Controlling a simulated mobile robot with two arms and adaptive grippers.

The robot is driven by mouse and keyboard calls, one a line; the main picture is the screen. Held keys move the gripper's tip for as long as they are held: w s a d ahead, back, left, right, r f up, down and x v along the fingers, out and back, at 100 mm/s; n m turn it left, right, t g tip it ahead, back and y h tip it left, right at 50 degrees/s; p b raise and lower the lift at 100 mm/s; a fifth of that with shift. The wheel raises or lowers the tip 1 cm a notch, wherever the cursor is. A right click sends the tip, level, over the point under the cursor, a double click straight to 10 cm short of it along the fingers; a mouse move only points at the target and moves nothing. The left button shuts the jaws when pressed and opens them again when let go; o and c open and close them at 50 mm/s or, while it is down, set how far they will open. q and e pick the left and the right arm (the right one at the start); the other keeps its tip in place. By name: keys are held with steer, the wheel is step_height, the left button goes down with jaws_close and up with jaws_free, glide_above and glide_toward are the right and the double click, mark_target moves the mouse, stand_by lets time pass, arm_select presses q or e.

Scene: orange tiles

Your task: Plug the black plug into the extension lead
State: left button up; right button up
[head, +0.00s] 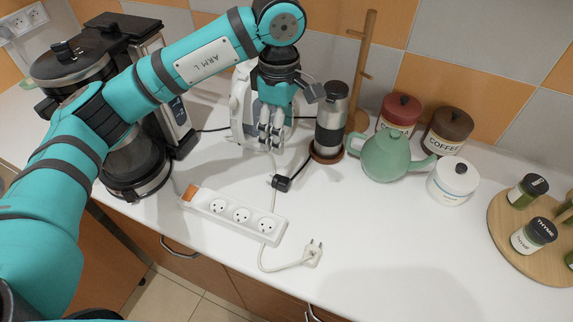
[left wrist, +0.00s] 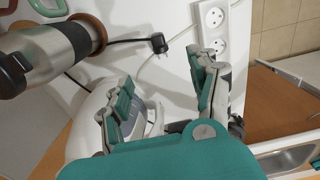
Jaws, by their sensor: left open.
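The black plug (head: 282,183) lies on the white counter on its black cord, behind the extension lead; it also shows in the left wrist view (left wrist: 157,43). The white extension lead (head: 216,206) has several round sockets in a row and an orange switch at its left end. Its sockets look empty in the head view, and part of it shows in the left wrist view (left wrist: 212,38). My left gripper (head: 271,137) points down, open and empty, behind the black plug and apart from it. Its two fingers (left wrist: 160,78) are spread in the left wrist view. My right gripper is not in view.
A white plug (head: 312,252) lies near the front edge. A dark grinder (head: 330,122) stands close to the right of my gripper, with a green teapot (head: 388,155) beyond. A white appliance (head: 240,100) is behind my gripper; a coffee maker (head: 135,165) is left. The front right counter is clear.

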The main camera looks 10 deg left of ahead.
arm_select(q)
steer(key=p, duration=0.4)
glide_above(284, 180)
steer(key=f, duration=1)
steer(key=shift+s+a, duration=0.2)
steer(key=shift+s, duration=0.1)
steer(key=shift+f, duration=1.05)
steer(key=shift+d+f+p, duration=0.1)
steer(key=shift+f+p, duration=0.25)
steer(key=shift+p, duration=0.15)
steer(key=f, duration=0.1)
steer(key=f+p, duration=0.1)
steer(key=f, duration=0.1)
steer(key=shift+w+d+f+p, duration=0.15)
steer(key=shift+w+f+p, duration=0.1)
steer(key=shift+f+p, duration=0.1)
steer(key=shift+f, duration=0.35)
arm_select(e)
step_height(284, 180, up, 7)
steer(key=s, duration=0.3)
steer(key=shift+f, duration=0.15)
arm_select(q)
steer(key=shift+c, duration=0.4)
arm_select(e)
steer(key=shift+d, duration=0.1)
